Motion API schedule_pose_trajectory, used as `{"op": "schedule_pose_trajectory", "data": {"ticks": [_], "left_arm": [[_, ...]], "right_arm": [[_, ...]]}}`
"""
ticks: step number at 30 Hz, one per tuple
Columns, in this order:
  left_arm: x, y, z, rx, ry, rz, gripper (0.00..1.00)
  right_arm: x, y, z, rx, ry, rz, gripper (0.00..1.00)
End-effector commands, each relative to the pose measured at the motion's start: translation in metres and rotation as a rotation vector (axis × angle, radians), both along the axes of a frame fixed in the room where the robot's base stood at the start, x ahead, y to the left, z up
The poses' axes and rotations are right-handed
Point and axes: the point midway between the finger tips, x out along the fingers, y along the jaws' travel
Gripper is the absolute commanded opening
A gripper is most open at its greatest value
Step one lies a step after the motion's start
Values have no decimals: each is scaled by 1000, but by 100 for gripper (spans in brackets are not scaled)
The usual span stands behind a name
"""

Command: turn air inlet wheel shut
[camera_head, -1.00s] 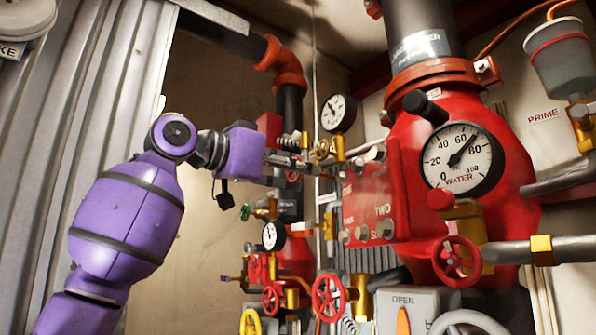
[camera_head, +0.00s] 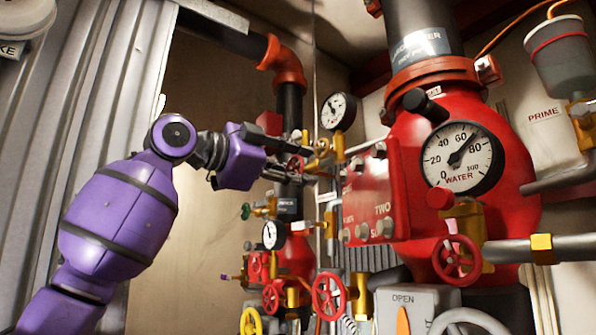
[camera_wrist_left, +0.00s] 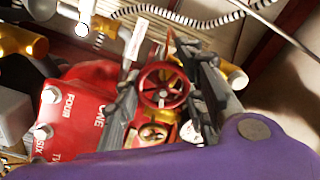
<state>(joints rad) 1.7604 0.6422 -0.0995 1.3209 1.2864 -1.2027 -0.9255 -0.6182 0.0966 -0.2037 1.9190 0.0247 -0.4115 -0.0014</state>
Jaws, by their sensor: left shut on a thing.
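A small red handwheel (camera_wrist_left: 163,86) shows in the left wrist view, in front of a brass valve. My left gripper (camera_head: 297,164) reaches the valve cluster behind the red numbered panel in the head view. In the left wrist view its dark fingers lie on either side of the red wheel, shut on it. In the head view the fingers and arm hide most of this wheel. My right gripper is not in view.
The red panel (camera_head: 375,195) stands close to the right of the gripper. A gauge (camera_head: 337,111) sits just above it. Several other handwheels, such as a red one (camera_head: 329,296), are below. A large red vessel (camera_head: 515,200) with a water gauge (camera_head: 463,158) fills the right.

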Motion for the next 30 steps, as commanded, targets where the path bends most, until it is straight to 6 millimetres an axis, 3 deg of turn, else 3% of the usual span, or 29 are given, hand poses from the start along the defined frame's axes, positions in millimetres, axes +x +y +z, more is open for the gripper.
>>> {"op": "schedule_pose_trajectory", "data": {"ticks": [19, 20, 21, 23, 30], "left_arm": [[1, -2, -6, 38, -30, -4, 11], [1, -2, -6, 38, -30, -4, 41], [1, -2, -6, 37, -30, -4, 46], [2, -2, -6, 36, -31, -3, 54], [1, -1, -4, 32, -32, -1, 55]], "right_arm": [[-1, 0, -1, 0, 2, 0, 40], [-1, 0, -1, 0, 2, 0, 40], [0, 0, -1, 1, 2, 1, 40], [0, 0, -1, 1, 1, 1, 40], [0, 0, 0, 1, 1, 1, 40]]}}
